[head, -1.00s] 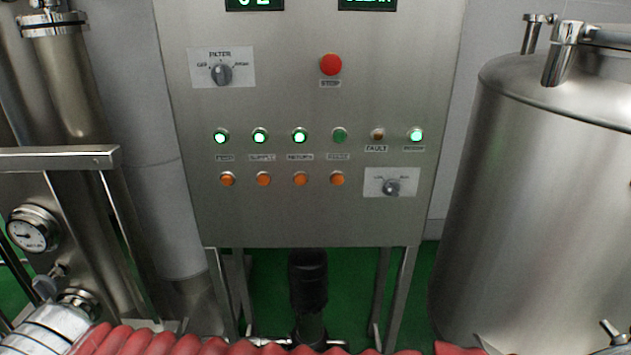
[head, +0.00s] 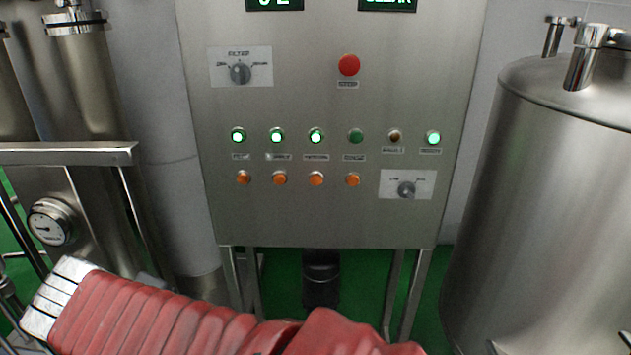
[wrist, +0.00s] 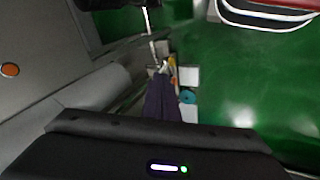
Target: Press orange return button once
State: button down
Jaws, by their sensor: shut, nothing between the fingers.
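The orange return button (head: 316,178) is the third from the left in the lower row of the steel control panel (head: 330,222), under the lit green return lamp (head: 316,136). Nothing covers it in the head view. In the wrist view one orange button (wrist: 10,70) shows at the far left edge; I cannot tell which one it is. My gripper (wrist: 155,124) shows as a dark body along the bottom of the wrist view, shut and empty, apart from that button. It is out of the head view, where my red-sleeved arm crosses the bottom.
Other orange buttons (head: 279,178) sit close beside it. A red stop button (head: 349,65), a filter knob (head: 240,73) and a lower knob (head: 406,189) are on the same panel. A steel tank (head: 560,200) stands right; pipes and a gauge (head: 50,222) stand left.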

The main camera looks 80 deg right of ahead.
jog(key=s+d+r+g+h, duration=0.2)
jog(key=s+d, duration=0.3)
jog(key=d, duration=0.5)
jog(key=s+d+r+g+h, duration=0.2)
jog(key=s+d+g+h, duration=0.1)
jog(key=d, duration=0.8)
jog(key=s+d+r+g+h, duration=0.2)
jog(key=s+d+g, duration=0.3)
jog(key=s+d, duration=0.3)
jog(key=d+r, duration=0.1)
jog(key=d, duration=0.2)
jog(key=shift+n+h, duration=0.4)
jog(key=shift+w+d, duration=0.1)
send_near(316, 180)
jog(key=shift+s+d+f, duration=0.4)
jog(key=shift+s+d, duration=0.2)
jog(key=shift+s, duration=0.2)
jog(key=shift+s+d+f, duration=0.4)
jog(key=shift+s+d, duration=0.15)
jog(key=shift+s, duration=0.25)
jog(key=shift+s+d+f, duration=0.4)
jog(key=shift+s+d, duration=0.2)
jog(key=shift+s, duration=0.2)
jog(key=shift+d, duration=0.1)
jog(key=shift+d, duration=0.3)
